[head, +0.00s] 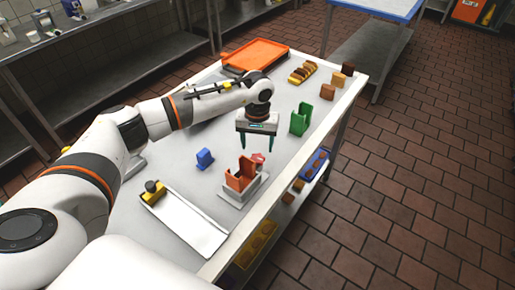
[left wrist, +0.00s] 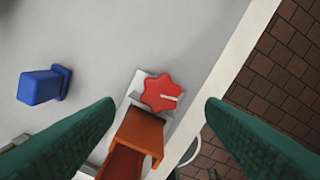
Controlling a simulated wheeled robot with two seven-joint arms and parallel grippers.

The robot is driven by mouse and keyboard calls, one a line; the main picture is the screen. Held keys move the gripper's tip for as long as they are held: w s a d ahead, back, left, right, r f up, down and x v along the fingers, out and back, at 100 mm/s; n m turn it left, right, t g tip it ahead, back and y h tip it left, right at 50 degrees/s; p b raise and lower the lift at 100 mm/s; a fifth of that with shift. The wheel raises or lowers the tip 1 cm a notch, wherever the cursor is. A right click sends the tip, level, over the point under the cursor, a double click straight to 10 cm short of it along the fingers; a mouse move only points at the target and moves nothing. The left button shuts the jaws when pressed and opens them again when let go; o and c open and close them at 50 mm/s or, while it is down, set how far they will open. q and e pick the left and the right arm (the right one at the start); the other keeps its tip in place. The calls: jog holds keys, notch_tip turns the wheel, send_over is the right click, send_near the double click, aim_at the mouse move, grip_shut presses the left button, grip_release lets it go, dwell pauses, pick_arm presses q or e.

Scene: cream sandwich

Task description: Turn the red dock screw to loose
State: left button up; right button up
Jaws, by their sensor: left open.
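The red dock screw (head: 258,158) is a star-shaped knob at the back of the grey dock (head: 229,199) on the table. It also shows in the left wrist view (left wrist: 160,92), with a pale mark pointing right. An orange-brown U-shaped holder (head: 239,178) sits in the dock beside the screw; it also shows in the left wrist view (left wrist: 141,132). My left gripper (head: 257,149) is open above the screw, its green fingers pointing down. In the left wrist view the screw lies between the two fingers, apart from both. My right gripper is not in view.
A blue block (head: 205,159) stands left of the dock. A green holder (head: 300,119), brown blocks (head: 328,92) and an orange tray (head: 256,55) are farther back. A white tray with a yellow-black piece (head: 153,191) lies in front. The table's right edge is close to the dock.

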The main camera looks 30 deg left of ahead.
aim_at(257, 157)
pick_arm(q)
notch_tip(257, 157, down, 5)
jog(key=shift+r+p, duration=0.1)
jog(key=shift+p, duration=0.55)
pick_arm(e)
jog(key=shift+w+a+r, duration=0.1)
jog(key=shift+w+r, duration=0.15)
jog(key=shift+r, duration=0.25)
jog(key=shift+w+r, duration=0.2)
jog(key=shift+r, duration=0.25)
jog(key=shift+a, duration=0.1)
